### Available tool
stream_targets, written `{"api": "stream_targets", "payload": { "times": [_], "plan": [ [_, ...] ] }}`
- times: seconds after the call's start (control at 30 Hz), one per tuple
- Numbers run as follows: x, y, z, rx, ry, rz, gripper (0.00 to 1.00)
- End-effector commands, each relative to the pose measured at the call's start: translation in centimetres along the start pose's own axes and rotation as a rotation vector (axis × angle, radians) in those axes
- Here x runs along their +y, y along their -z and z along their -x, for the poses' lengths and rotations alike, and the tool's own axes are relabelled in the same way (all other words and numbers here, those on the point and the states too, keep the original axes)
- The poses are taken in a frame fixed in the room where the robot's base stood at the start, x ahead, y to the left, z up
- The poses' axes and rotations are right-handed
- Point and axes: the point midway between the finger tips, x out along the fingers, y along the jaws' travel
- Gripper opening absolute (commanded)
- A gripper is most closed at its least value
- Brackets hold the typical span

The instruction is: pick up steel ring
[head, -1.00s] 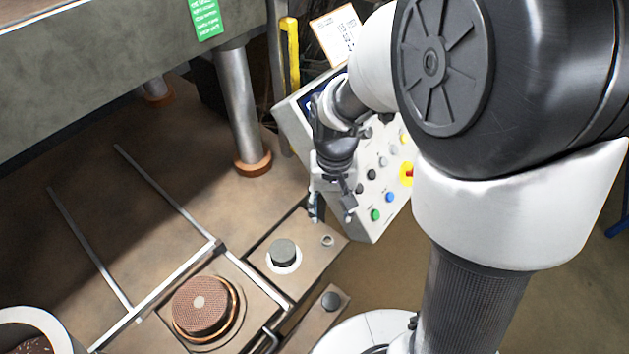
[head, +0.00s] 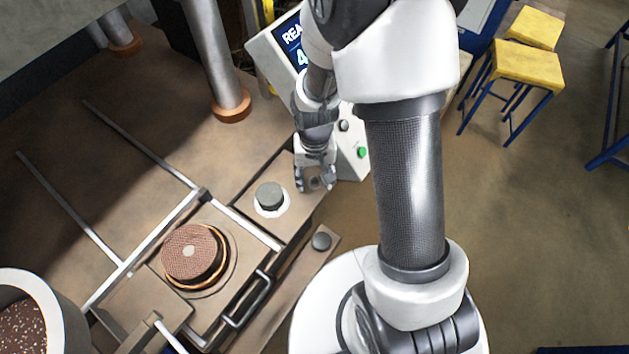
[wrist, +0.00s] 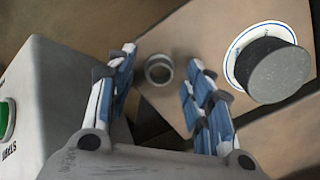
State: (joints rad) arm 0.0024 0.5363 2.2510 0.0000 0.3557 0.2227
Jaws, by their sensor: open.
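The steel ring (wrist: 159,70) is a small, short metal ring lying on the flat brown plate (wrist: 190,35). In the wrist view it appears between my two blue-padded fingers, just past their tips. My gripper (wrist: 160,72) is open and empty, with one finger on each side of the ring. In the head view my gripper (head: 315,187) points down over the right end of the plate, and the ring there is hard to make out between the fingers. I cannot tell the exact height of the fingertips above the plate.
A dark grey disc stack (head: 270,196) on a white round base stands left of my gripper; it also shows in the wrist view (wrist: 275,70). A control panel (head: 351,160) with buttons stands close behind. A brown flap disc stack (head: 190,250) sits further left.

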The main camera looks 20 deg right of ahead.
Motion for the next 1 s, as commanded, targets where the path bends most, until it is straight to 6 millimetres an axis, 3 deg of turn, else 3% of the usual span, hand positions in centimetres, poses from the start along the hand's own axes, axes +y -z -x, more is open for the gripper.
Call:
{"api": "stream_targets", "payload": {
  "times": [0.23, 0.73, 1.0],
  "plan": [
    [-0.01, 0.03, -0.11, 0.002, 0.0, 0.0, 0.47],
    [-0.01, 0.03, -0.09, 0.001, 0.0, 0.0, 0.14],
    [-0.02, 0.04, -0.05, 0.002, 0.0, 0.0, 0.13]
  ]
}}
